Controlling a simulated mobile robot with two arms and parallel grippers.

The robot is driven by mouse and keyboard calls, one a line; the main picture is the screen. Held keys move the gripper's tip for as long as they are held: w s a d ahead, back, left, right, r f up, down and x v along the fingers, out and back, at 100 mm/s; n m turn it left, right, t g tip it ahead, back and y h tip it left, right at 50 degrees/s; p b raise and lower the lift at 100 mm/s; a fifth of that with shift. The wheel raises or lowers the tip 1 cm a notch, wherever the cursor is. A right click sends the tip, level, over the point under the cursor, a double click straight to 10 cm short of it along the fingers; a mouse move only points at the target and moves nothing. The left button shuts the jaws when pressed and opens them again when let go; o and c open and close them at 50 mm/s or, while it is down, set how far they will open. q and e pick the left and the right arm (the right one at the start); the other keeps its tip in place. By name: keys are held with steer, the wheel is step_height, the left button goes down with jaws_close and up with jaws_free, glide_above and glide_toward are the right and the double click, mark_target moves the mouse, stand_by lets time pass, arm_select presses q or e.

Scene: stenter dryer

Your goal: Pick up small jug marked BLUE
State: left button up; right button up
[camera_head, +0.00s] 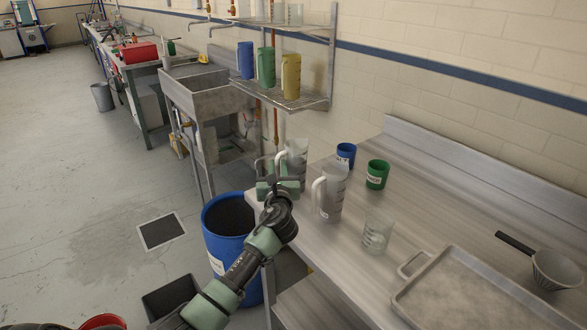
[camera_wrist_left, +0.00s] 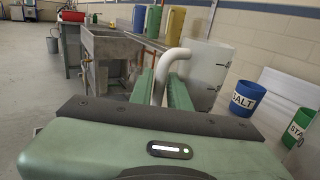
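A translucent jug (camera_head: 299,153) with a white handle stands at the far left end of the steel table in the head view; its base is hidden by my gripper. A second translucent jug (camera_head: 331,195) with a small label stands nearer. My right gripper is out of view.
A blue cup marked SALT (camera_head: 346,154), a green cup (camera_head: 377,174), a clear beaker (camera_head: 378,232) and a metal tray (camera_head: 470,290) are on the table. A blue barrel (camera_head: 226,235) stands below its left edge. A wire shelf (camera_head: 310,101) with coloured jugs hangs behind.

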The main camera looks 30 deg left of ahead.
arm_select(q)
jaws_close()
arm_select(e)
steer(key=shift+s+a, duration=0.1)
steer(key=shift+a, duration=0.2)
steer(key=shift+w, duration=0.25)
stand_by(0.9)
